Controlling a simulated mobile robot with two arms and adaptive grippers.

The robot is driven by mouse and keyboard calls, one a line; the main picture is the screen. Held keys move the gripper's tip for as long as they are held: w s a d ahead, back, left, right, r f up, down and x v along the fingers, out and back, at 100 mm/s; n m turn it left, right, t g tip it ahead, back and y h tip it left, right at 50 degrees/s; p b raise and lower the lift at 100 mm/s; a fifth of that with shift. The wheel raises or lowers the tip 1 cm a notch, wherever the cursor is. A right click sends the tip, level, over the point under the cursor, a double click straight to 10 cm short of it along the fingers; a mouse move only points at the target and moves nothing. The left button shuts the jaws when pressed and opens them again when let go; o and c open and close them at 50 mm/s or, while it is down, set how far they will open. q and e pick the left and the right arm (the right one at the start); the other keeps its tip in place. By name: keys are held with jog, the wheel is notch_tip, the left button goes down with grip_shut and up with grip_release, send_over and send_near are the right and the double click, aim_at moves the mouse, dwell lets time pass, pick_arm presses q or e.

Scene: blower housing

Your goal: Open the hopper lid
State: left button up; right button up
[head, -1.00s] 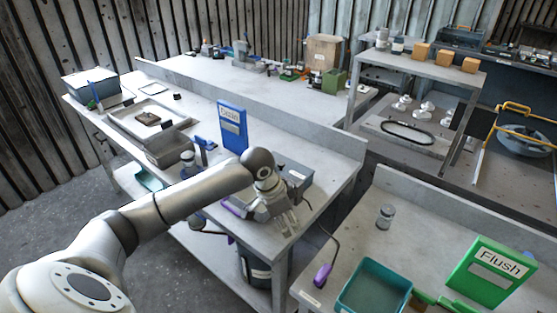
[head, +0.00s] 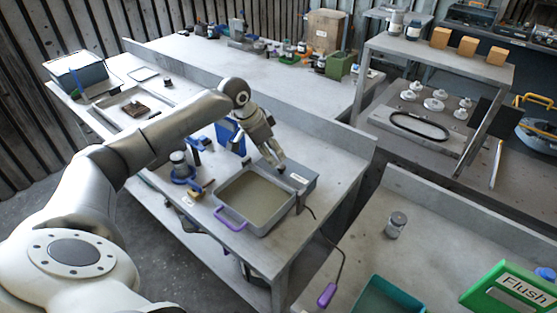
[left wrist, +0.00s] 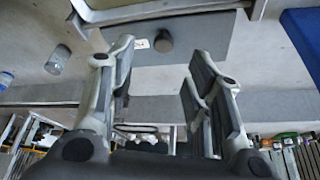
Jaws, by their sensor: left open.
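A grey rectangular box (head: 278,229) with a purple handle (head: 230,222) sits near the front of the work table; its beige inside is visible from above. A grey block (head: 307,182) with a white label adjoins its far right side. I cannot tell which part is the hopper lid. My left gripper (head: 274,163) is open and empty, pointing down above the block's far end. In the left wrist view, its spread fingers (left wrist: 162,70) frame a grey surface (left wrist: 205,40) with a label and a dark round knob (left wrist: 165,38). My right gripper is out of view.
A clamp-like blue part (head: 182,173) stands left of the box. A cable runs from the block down to a purple plug (head: 326,295). A small jar (head: 396,225) stands on the right-hand table.

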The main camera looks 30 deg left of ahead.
aim_at(281, 166)
pick_arm(q)
jog(key=x, duration=0.3)
jog(key=p+x, duration=0.1)
jog(key=x, duration=0.1)
jog(key=shift+w+a+f, duration=0.2)
jog(key=shift+f, duration=0.05)
jog(key=shift+x, duration=0.95)
jog(key=c, duration=0.4)
jog(key=shift+c, duration=1.3)
grip_shut()
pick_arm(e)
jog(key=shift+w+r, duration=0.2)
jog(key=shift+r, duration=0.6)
